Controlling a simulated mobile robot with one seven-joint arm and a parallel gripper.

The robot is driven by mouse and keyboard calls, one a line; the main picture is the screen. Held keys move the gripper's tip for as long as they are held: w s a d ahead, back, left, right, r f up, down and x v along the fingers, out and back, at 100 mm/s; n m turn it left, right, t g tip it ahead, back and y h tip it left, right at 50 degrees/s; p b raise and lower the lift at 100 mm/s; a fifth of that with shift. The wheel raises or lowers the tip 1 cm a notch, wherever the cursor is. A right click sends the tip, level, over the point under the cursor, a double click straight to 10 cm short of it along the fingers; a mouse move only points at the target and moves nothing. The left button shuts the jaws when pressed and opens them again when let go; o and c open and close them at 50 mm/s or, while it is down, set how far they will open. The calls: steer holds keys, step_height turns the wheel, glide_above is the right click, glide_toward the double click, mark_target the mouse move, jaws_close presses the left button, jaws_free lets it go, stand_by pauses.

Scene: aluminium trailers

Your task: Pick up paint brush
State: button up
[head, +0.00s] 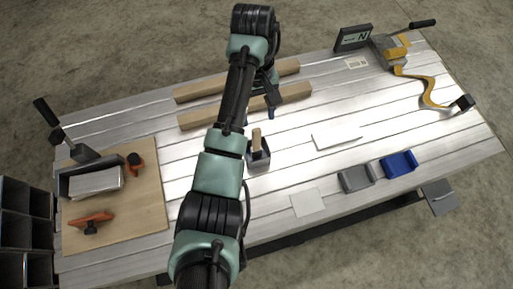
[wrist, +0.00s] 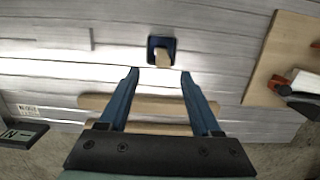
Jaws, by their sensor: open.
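The paint brush looks to be the piece with a pale wooden handle (head: 257,141) that stands up out of a small dark cup (head: 259,163) near the middle of the trailer bed; its bristles are hidden. In the wrist view the handle (wrist: 163,61) shows in the dark blue cup (wrist: 152,48), beyond and between my fingertips. My gripper (head: 271,113) is above the bed, just behind the cup, partly hidden by my arm. In the wrist view my gripper (wrist: 159,74) has its blue fingers spread wide with nothing between them.
Two wooden beams (head: 290,100) lie behind the cup. A white sheet (head: 337,138), grey bin (head: 356,178) and blue bin (head: 399,163) are at right. Bare bed surrounds the cup.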

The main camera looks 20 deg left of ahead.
mark_target(258, 129)
steer(key=f+b, duration=0.1)
steer(key=f, duration=0.3)
steer(key=f+b, duration=0.1)
steer(key=f, duration=0.1)
steer(key=shift+s+d+f+b, duration=0.15)
steer(key=shift+s+f+b, duration=0.1)
steer(key=shift+b, duration=0.1)
steer(key=f, duration=0.1)
steer(key=f+b, duration=0.1)
steer(key=f, duration=0.1)
steer(key=f+b, duration=0.1)
steer(key=f, duration=0.1)
steer(key=shift+s, duration=0.4)
steer(key=shift+c, duration=0.2)
jaws_close()
steer(key=shift+r, duration=0.1)
